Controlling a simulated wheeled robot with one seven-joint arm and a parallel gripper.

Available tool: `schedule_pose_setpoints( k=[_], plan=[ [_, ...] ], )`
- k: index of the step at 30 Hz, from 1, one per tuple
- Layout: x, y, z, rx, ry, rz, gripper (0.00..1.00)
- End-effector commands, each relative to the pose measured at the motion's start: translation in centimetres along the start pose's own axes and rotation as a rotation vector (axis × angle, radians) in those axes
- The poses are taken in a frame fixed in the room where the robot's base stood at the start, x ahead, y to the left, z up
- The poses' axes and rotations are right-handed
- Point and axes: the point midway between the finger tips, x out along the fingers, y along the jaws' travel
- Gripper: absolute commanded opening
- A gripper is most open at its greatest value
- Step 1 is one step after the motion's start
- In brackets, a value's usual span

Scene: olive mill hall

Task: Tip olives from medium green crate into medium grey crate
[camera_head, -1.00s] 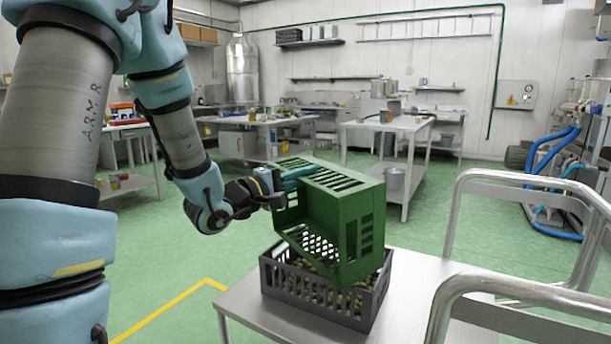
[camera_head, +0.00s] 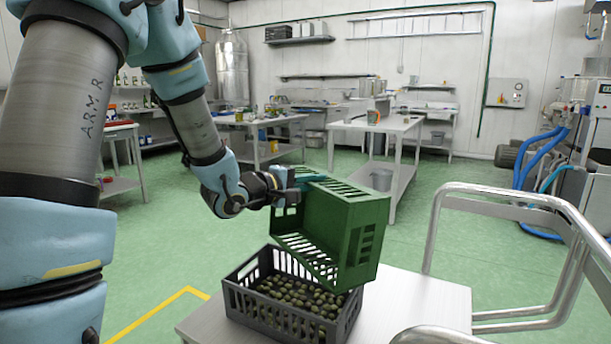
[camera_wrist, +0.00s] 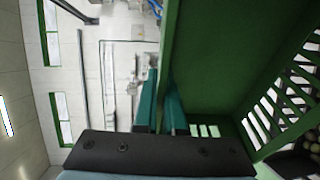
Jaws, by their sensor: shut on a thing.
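The green crate (camera_head: 364,243) hangs tilted above the grey crate, its slatted side facing down and left. My gripper (camera_head: 287,188) is shut on the green crate's upper left edge. In the wrist view my gripper's teal fingers (camera_wrist: 160,103) close on the wall of the green crate (camera_wrist: 215,60). The inside of the green crate that shows there looks empty. The dark grey crate (camera_head: 235,301) stands on the table, with many green and dark olives (camera_head: 300,298) inside. A few olives also show in the wrist view (camera_wrist: 312,143). The grey crate's back right corner is hidden by the green crate.
The grey crate's steel table (camera_head: 425,305) has bare room at the right. Metal tube rails (camera_head: 500,200) stand along its right side. Farther back are a work table (camera_head: 375,124), a left-hand bench and open green floor.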

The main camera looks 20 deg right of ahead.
Motion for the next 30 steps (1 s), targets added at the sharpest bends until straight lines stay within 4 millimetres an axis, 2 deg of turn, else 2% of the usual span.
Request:
schedule_pose_setpoints(
  k=[1, 9, 20, 30],
  plan=[
    [0.5, 1.0, 0.2, 0.005, -0.003, -0.021, 0.00],
    [3.1, 2.0, 0.5, 0.026, -0.002, -0.161, 0.00],
    [6.9, 2.4, 1.1, 0.058, -0.002, -0.375, 0.00],
    [9.5, 1.8, 1.5, 0.082, -0.002, -0.549, 0.00]
  ],
)
